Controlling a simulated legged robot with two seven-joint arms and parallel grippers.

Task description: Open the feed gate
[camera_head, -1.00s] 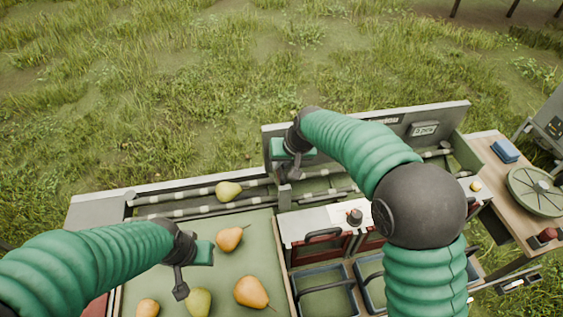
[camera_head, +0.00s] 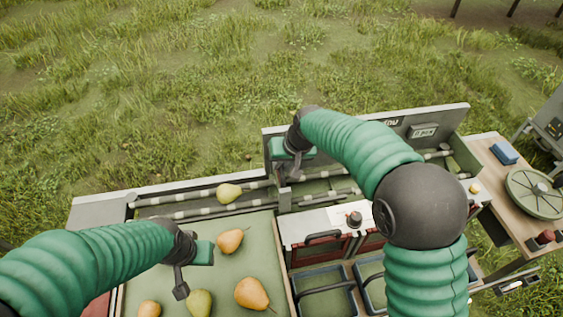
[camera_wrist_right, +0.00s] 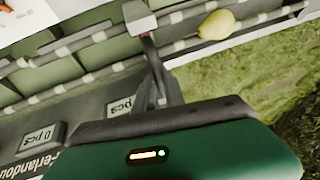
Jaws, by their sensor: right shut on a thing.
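My right gripper (camera_head: 288,174) is over the roller lane, at the left end of the grey panel. It is shut on the feed gate's handle; its fingers hide most of the grip in the head view. In the right wrist view the dark fingers (camera_wrist_right: 158,85) reach to a grey upright with a pale block (camera_wrist_right: 139,17) on top, which I take for the feed gate. A yellow-green pear (camera_head: 229,193) lies on the rollers left of the gate; it also shows in the right wrist view (camera_wrist_right: 216,25). My left gripper (camera_head: 181,284) hangs over the green tray; its opening is unclear.
Several pears, one of them orange (camera_head: 252,293), lie on the green tray (camera_head: 215,270). A grey panel (camera_head: 448,117) with a counter stands behind the lane. Blue-edged bins (camera_head: 323,279) are at front centre. A wooden table (camera_head: 497,173) with a round wheel is at right.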

